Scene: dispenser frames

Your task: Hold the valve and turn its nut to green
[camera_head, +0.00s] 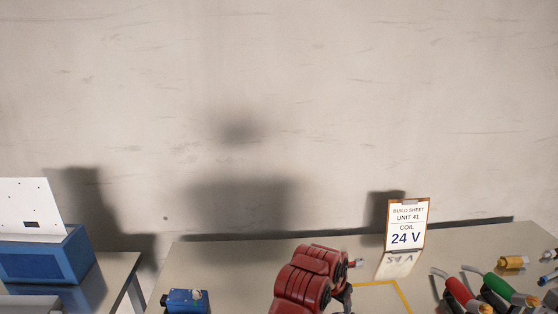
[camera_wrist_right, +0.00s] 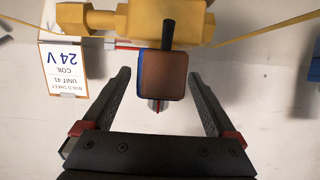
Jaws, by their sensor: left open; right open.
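In the right wrist view, which is upside down, a brass valve body (camera_wrist_right: 130,18) spans the top. A block with a brown face and blue edge (camera_wrist_right: 165,75) and a dark stem lie in front of it. My right gripper (camera_wrist_right: 163,82) is open, its two dark fingers apart on either side of the block; contact cannot be told. I cannot make out the nut or a green mark.
A build sheet (camera_head: 407,226) reading "COIL 24 V" stands at the back. Red-handled (camera_head: 460,293) and green-handled (camera_head: 507,286) tools and a brass fitting (camera_head: 513,262) lie right. A blue part (camera_head: 185,300) lies front left; a blue box (camera_head: 45,257) stands far left.

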